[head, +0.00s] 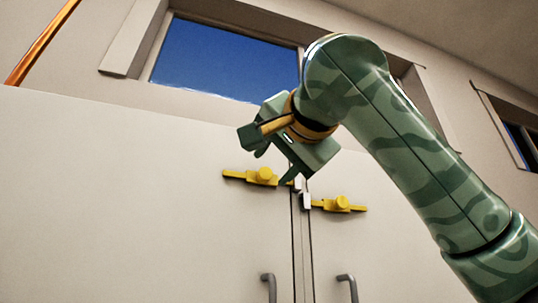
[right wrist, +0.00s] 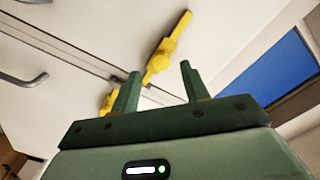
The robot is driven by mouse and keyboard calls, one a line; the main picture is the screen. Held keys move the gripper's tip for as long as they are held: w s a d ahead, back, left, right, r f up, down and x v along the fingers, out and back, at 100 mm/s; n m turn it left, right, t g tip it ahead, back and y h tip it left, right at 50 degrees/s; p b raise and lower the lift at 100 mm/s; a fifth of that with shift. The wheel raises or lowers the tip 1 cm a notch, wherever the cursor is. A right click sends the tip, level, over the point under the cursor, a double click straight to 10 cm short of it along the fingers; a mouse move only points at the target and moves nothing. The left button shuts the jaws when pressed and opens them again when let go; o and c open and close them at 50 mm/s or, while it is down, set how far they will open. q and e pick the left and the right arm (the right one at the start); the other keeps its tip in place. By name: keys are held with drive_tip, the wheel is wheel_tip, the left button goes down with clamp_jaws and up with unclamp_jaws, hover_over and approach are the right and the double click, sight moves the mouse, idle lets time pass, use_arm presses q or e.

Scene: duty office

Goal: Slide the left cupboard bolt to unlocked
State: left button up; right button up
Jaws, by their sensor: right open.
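The left cupboard bolt (head: 262,177) is a yellow bar with a round knob, on the left door near the seam. Its right end lies close to a small pale catch (head: 297,184); I cannot tell whether it is inside it. My right gripper (head: 273,164) is open and empty, just above the left bolt in the head view. In the right wrist view the left bolt (right wrist: 165,52) shows beyond and between the spread fingertips (right wrist: 160,78), with no clear contact. My left gripper is not in view.
The right bolt (head: 340,204), also yellow, sits on the right door (head: 365,245); the right wrist view shows it partly behind a finger (right wrist: 107,100). Grey handles hang below, on the left (head: 269,287) and right door (head: 348,286). A window (head: 225,60) is above.

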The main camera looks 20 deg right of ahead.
sight(266, 173)
drive_tip(key=shift+w+r+p, duration=0.2)
drive_tip(key=shift+w+p, duration=0.4)
drive_tip(key=shift+w, duration=0.5)
drive_tip(key=shift+w+f, duration=0.15)
drive_tip(key=shift+w, duration=0.35)
drive_tip(key=shift+a, duration=0.1)
drive_tip(key=shift+c, duration=0.3)
